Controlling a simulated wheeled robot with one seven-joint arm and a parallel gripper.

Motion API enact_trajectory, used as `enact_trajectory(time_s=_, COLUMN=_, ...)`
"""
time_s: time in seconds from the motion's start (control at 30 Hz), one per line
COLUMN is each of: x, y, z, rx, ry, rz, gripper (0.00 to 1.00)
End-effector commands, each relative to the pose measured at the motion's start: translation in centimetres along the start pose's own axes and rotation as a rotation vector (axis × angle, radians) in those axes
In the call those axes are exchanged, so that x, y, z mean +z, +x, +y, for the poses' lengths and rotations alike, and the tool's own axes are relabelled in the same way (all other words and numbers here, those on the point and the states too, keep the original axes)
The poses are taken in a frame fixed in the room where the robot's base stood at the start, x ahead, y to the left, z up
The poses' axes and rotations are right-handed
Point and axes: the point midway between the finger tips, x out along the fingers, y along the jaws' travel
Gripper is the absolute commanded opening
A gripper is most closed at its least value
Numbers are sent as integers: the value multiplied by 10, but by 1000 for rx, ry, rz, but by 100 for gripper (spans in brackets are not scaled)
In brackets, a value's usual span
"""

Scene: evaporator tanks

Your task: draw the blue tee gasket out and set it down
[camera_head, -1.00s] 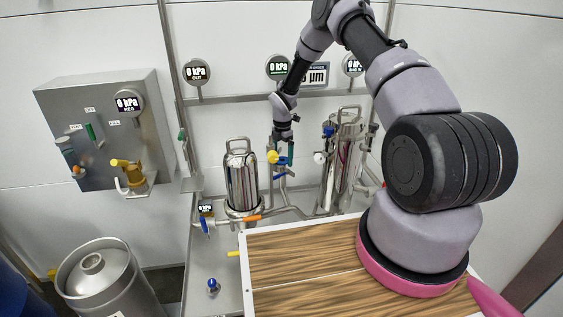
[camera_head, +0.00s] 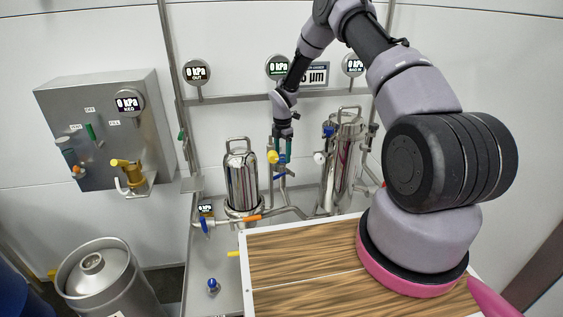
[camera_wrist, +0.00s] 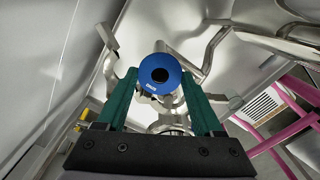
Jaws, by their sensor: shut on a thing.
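My gripper (camera_head: 282,158) is at the pipework between the two steel housings, in front of the back wall. In the wrist view its two green fingers (camera_wrist: 158,82) reach up on either side of a blue ring with a dark round hole, the blue tee gasket (camera_wrist: 158,66). The fingers are shut on it. The ring faces the wrist camera, and steel pipe shows behind it. Whether it is clear of the pipe fitting cannot be told. In the head view the gasket cannot be made out at the fingertips.
A steel housing (camera_head: 240,180) stands left of my gripper and another (camera_head: 342,160) right. A yellow knob (camera_head: 272,157) and a white knob (camera_head: 319,158) are close by. A wood-topped table (camera_head: 300,262) in front is bare where it shows. A keg (camera_head: 100,275) stands at lower left.

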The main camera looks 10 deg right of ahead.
Motion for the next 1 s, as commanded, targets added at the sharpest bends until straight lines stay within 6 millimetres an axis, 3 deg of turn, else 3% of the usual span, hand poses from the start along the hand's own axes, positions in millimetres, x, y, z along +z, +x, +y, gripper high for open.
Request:
enact_trajectory(time_s=0.47, x=0, y=-5, z=0, rx=0, ry=0, rz=0, gripper=1)
enact_trajectory(time_s=1.0, x=0, y=-47, z=0, rx=1, ry=1, rz=0, gripper=1)
